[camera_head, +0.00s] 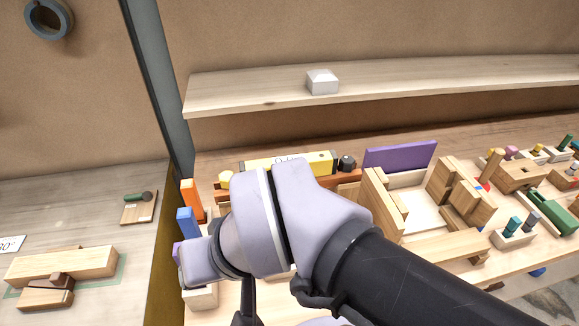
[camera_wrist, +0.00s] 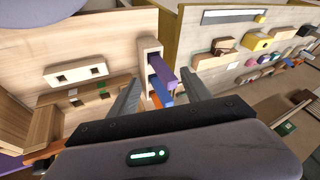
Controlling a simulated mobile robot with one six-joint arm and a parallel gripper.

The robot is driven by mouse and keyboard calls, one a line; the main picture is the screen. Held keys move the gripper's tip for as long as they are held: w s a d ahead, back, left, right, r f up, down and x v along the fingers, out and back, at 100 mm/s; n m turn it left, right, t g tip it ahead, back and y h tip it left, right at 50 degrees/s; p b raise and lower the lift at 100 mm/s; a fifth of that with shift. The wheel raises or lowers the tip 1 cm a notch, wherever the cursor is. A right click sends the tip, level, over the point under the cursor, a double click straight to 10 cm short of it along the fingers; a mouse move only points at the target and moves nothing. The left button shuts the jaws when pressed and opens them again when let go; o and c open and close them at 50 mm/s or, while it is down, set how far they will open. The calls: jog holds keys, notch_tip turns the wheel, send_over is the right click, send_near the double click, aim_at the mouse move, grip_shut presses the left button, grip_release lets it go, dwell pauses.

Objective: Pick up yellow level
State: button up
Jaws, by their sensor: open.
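The yellow level (camera_head: 318,161) lies along the back of the workbench in the head view, long side roughly left to right, with a white label on it. My arm hides part of its lower front side. I cannot make out the level for sure in the wrist view. My gripper (camera_wrist: 160,80) is open in the wrist view, with nothing held between its fingers. Beyond the fingers stands a wooden holder (camera_wrist: 149,50) with purple, blue and orange blocks. In the head view my wrist is in front of the level and to its lower left.
Orange (camera_head: 192,199) and blue (camera_head: 187,222) blocks stand left of my wrist. A purple panel (camera_head: 400,156) and wooden blocks lie right of the level. A shelf (camera_head: 430,85) with a white block (camera_head: 322,82) is above. A grey post (camera_head: 160,90) rises at left.

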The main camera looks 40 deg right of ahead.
jog(key=w+d+r+n+g+h+p, duration=0.1)
jog(key=w+d+r+n+p, duration=0.35)
jog(key=r+p, duration=0.4)
jog(key=w+d+r+n+g+p, duration=0.1)
jog(key=w+d+r+n+p, duration=0.2)
jog(key=d+p, duration=0.3)
jog(key=w+d+r+n+g+h+p, duration=0.1)
jog(key=w+d+r+n+g+p, duration=0.15)
jog(key=d, duration=0.45)
jog(key=w+d+r+n+g+p, duration=0.1)
jog(key=w+d+r+n+p, duration=0.25)
jog(key=d+p, duration=0.3)
jog(key=d+f+b, duration=0.1)
jog(key=f, duration=0.5)
jog(key=d+f+n+b, duration=0.1)
jog(key=f, duration=0.6)
jog(key=s+d+f+n+b, duration=0.1)
jog(key=f, duration=0.6)
jog(key=shift+s, duration=0.2)
jog(key=shift+c, duration=0.8)
grip_shut()
